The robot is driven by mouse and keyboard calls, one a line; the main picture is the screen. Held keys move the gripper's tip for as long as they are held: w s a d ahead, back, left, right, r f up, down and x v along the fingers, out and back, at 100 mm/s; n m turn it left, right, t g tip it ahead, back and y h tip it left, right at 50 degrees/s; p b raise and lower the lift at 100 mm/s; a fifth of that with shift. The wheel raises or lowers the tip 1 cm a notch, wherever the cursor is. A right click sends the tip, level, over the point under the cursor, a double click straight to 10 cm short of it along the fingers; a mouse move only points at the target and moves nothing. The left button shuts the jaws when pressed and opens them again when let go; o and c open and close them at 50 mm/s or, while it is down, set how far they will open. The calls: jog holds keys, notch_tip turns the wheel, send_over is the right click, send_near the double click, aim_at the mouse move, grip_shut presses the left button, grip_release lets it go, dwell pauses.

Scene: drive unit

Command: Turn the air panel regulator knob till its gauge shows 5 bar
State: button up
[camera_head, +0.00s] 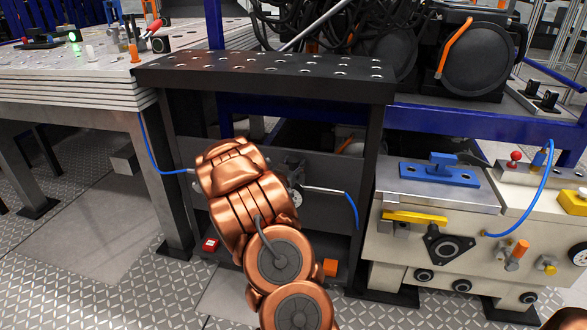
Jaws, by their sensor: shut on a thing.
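The air panel (330,168) is a dark grey plate under a black perforated bench top. My copper arm stands in front of it and covers its middle. A small pale round face (297,198), probably the gauge, shows partly at the arm's right edge; its needle and reading are too small to tell. Dark fittings (294,168) show just above it; I cannot tell whether they belong to the regulator. The regulator knob cannot be made out. My gripper is hidden behind my arm's copper links, so its fingers and its contact with the knob cannot be seen.
Metal pipes with blue hoses (351,210) leave the panel on both sides. The black bench top (265,75) overhangs it. A red-and-white box (210,245) and orange block (330,267) sit low down. A beige machine (440,215) stands close on the right.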

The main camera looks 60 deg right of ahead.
aim_at(293, 168)
jog(key=shift+s+d+r+n+t+y+b, duration=0.1)
jog(key=shift+n+t+y+b, duration=0.15)
jog(key=shift+n+t, duration=0.35)
jog(key=shift+r+n+t+y+b, duration=0.15)
jog(key=shift+n+t+b, duration=0.15)
jog(key=shift+t, duration=0.5)
jog(key=shift+f+n+t, duration=0.1)
jog(key=shift+n+t, duration=0.2)
jog(key=shift+t, duration=0.1)
jog(key=o, duration=1.2)
jog(key=shift+c, duration=0.2)
jog(key=shift+f, duration=0.1)
jog(key=shift+a, duration=0.2)
jog(key=shift+v, duration=3.65)
